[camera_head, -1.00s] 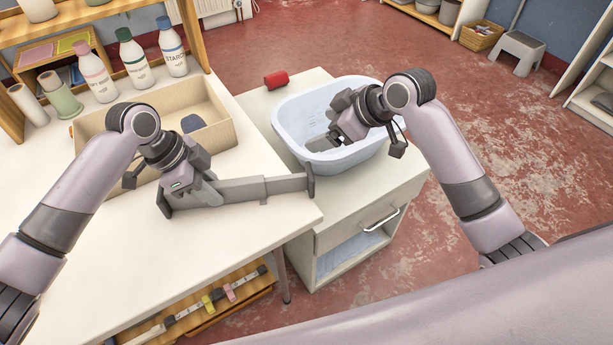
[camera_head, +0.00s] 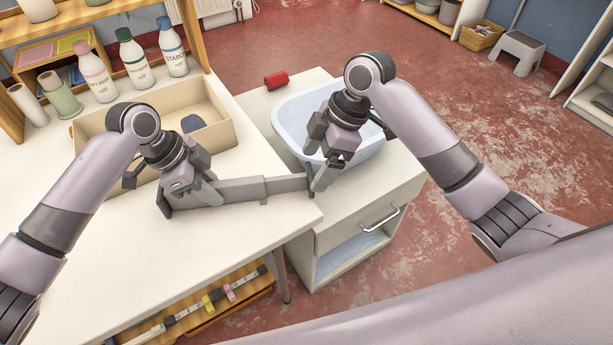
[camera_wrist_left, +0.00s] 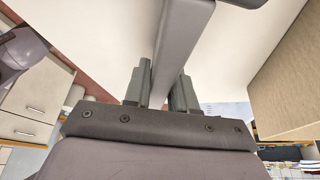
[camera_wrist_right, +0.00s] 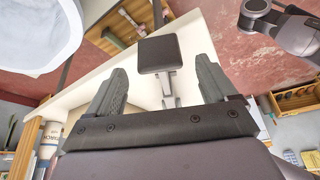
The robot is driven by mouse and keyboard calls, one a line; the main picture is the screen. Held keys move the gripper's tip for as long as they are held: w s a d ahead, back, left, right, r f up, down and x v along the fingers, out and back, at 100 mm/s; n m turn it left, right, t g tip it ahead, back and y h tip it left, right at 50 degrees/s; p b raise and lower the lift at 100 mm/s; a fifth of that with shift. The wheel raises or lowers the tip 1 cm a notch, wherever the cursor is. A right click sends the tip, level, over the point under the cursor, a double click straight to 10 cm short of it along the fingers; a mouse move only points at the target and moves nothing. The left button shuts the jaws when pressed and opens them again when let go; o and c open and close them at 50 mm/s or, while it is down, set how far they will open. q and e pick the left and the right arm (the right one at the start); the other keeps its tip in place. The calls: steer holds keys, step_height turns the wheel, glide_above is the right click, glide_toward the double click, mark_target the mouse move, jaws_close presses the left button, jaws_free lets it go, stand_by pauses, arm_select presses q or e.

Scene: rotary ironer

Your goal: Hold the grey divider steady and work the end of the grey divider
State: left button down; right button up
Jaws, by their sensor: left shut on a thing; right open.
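The grey divider (camera_head: 240,189) lies along the front part of the white table, its right end reaching the table's right edge. My left gripper (camera_head: 214,200) is shut on the divider's bar near its left end; the left wrist view shows the bar (camera_wrist_left: 178,50) between the two fingers. My right gripper (camera_head: 316,186) is at the divider's right end. In the right wrist view, its fingers (camera_wrist_right: 158,90) are open on either side of the dark square end plate (camera_wrist_right: 160,54), which appears just beyond the fingertips. I cannot tell whether they touch it.
A beige open box (camera_head: 215,138) stands behind the divider on the white table (camera_head: 250,232). A pale blue basin (camera_head: 290,110) sits on the cabinet (camera_head: 388,178) at the right, close behind my right gripper. A red cylinder (camera_head: 276,79) and several bottles stand farther back.

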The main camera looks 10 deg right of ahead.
mark_target(311, 170)
steer(key=shift+x, duration=2.65)
steer(key=c, duration=1.4)
steer(key=a, duration=0.4)
steer(key=shift+w+a, duration=0.15)
steer(key=shift+a, duration=0.05)
steer(key=shift+c, duration=0.2)
steer(key=shift+d, duration=0.1)
steer(key=o, duration=1.4)
steer(key=shift+o, duration=0.2)
steer(key=shift+r, duration=0.15)
steer(key=v, duration=1.1)
steer(key=shift+d+r, duration=0.25)
steer(key=shift+r, duration=0.1)
